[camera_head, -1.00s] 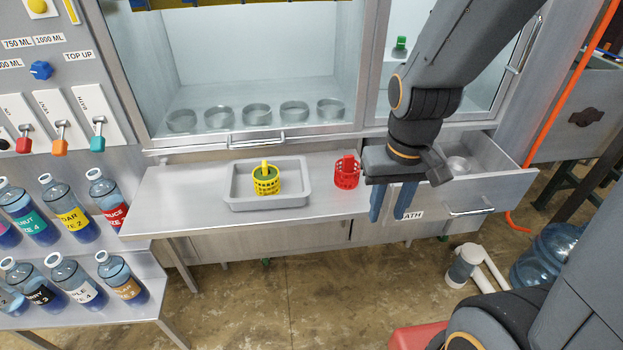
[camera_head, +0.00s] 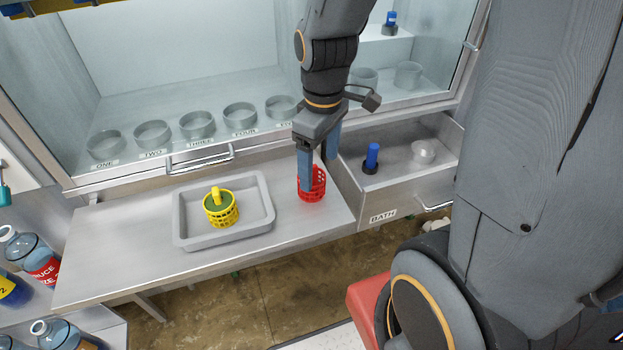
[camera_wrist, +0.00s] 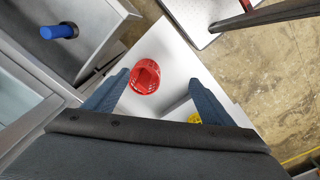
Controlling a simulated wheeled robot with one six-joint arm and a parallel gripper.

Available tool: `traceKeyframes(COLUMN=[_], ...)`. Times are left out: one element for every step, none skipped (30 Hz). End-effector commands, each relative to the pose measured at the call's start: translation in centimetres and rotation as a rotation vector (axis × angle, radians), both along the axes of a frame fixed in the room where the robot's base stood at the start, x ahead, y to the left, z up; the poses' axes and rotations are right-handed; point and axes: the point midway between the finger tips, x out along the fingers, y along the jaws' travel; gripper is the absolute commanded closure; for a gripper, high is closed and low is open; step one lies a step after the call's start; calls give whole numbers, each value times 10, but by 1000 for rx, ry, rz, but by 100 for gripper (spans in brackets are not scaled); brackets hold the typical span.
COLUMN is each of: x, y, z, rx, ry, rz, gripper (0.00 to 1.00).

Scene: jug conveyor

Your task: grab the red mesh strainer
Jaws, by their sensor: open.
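The red mesh strainer (camera_head: 316,187) stands upright on the steel counter, right of the grey tray. In the wrist view the red mesh strainer (camera_wrist: 145,76) lies beyond the fingertips, nearer the left finger. My gripper (camera_head: 318,170) is open with its blue fingers pointing down; in the head view one finger overlaps the strainer's left side and hides part of it. The gripper (camera_wrist: 160,85) shows nothing held between its fingers in the wrist view. I cannot tell whether a finger touches the strainer.
A yellow mesh strainer (camera_head: 221,209) sits in the grey tray (camera_head: 262,190) to the left. The open drawer marked BATH (camera_head: 400,201) on the right holds a blue-handled item (camera_head: 372,157) and a clear cup (camera_head: 423,152). Glass dishes (camera_head: 197,125) stand in the cabinet behind.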

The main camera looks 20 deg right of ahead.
Motion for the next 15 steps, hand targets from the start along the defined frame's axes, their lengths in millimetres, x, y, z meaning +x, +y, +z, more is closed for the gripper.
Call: traceKeyframes(x=[9, 13, 19, 23, 27, 33, 36, 39, 43, 45, 47, 50, 51, 53, 54], y=[1, 2, 2, 3, 3, 3, 3, 3, 3, 3, 3, 3, 3, 3, 3], z=[0, 0, 0, 0, 0, -1, -1, -1, -2, -2, -2, -3, -3, -3, -3], rx=[-5, -7, -10, -12, -14, -16, -17, -18, -19, -19, -19, -20, -20, -20, -20], ry=[6, 10, 15, 18, 21, 25, 27, 29, 32, 33, 36, 37, 38, 38, 39], rz=[118, 197, 299, 370, 440, 526, 587, 642, 708, 753, 791, 835, 862, 883, 905], gripper=[23, 23, 23, 23, 23, 23, 23, 23, 23, 23, 23, 23, 23, 23, 23])
